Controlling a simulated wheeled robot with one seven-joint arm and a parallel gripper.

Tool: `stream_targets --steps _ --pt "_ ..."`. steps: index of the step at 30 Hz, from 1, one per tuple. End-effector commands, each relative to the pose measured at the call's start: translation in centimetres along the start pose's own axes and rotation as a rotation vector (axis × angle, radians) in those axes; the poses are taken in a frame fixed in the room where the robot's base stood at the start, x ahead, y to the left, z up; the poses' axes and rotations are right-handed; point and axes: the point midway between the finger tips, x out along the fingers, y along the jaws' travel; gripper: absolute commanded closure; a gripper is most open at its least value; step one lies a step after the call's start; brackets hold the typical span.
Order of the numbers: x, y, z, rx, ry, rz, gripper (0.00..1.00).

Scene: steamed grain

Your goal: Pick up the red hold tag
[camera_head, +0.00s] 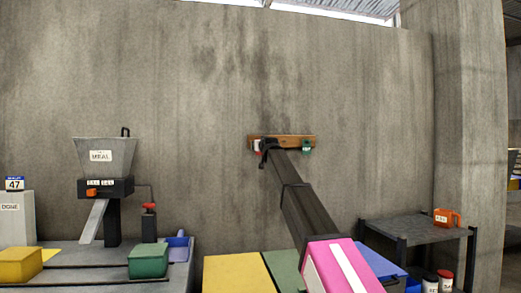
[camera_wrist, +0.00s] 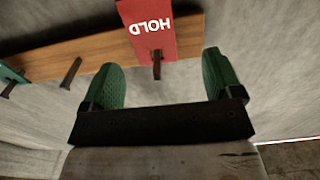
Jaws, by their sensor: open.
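The red hold tag (camera_wrist: 150,32) fills the top middle of the wrist view, with white "HOLD" lettering upside down. It is at a dark peg (camera_wrist: 157,66) on a wooden board (camera_wrist: 62,58). My gripper (camera_wrist: 161,60) is open, its two green-padded fingers apart on either side of the peg and the tag's near end, with nothing visibly clamped between them. In the head view my gripper (camera_head: 265,147) is at the left part of the wall board (camera_head: 285,139) and hides most of the tag.
A green tag (camera_head: 307,147) hangs at the board's right end; part of it shows at the wrist view's left edge, beside other dark pegs (camera_wrist: 70,73).

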Motion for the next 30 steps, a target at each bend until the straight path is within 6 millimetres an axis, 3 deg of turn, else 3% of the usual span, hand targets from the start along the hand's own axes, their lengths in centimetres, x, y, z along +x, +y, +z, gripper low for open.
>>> stream_targets --steps 5,14,22,23,27,30 --pt "1.1 0.2 0.0 0.000 0.000 0.000 0.15" --pt "5.1 0.8 0.0 0.000 0.000 0.000 0.15" --pt "5.3 0.8 0.1 0.000 0.000 0.000 0.15" --pt "5.3 0.8 0.1 0.000 0.000 0.000 0.21" --pt "5.3 0.8 0.1 0.000 0.000 0.000 0.67" --pt "5.3 0.8 0.1 0.000 0.000 0.000 0.68"
